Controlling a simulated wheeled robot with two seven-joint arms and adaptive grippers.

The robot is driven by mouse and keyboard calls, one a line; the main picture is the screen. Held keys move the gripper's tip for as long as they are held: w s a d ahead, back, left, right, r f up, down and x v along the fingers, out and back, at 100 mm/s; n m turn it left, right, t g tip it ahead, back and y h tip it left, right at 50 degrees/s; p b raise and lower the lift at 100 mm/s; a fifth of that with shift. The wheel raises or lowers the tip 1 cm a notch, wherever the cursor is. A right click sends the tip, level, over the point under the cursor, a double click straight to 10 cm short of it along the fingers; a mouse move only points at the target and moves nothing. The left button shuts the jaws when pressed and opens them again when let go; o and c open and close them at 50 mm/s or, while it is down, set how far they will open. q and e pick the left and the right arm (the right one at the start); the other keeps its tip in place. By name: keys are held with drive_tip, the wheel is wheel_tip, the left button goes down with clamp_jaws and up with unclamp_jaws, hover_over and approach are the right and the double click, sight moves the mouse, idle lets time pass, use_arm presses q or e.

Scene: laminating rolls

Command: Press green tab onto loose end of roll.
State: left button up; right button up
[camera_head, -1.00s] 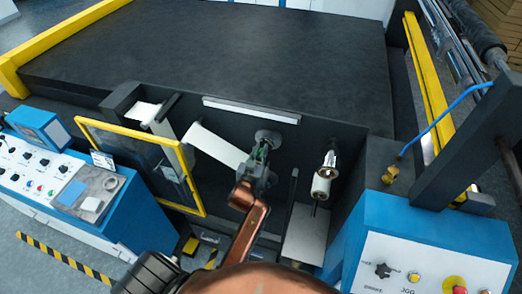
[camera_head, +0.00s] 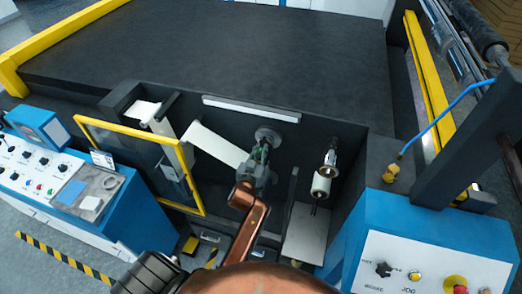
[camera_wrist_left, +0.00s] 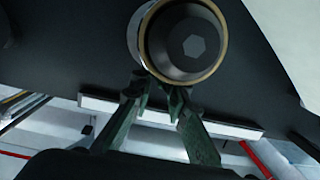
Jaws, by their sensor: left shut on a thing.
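The roll (camera_wrist_left: 145,40) shows in the left wrist view as a dark round core with a hex socket and a thin pale rim. In the head view a white web (camera_head: 217,145) runs from the left toward its spindle (camera_head: 268,135), beside my gripper. A pale sheet (camera_wrist_left: 295,35) also shows at the right of the wrist view. My left gripper (camera_head: 261,157) is at the spindle; its fingertips (camera_wrist_left: 158,90) are close together just below the roll's rim in the wrist view. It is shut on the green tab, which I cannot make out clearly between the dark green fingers. My right gripper is not in view.
A yellow-framed guard (camera_head: 133,124) stands left of the gripper. A blue control box (camera_head: 375,230) with knobs is at the lower right. A large black table (camera_head: 220,50) lies behind.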

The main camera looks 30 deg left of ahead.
use_arm(q)
drive_tip(key=shift+f, duration=0.2)
drive_tip(key=o, duration=0.6)
drive_tip(key=shift+o, duration=0.8)
drive_tip(key=v, duration=0.7)
drive_tip(key=shift+s, duration=0.2)
drive_tip(key=shift+r, duration=0.2)
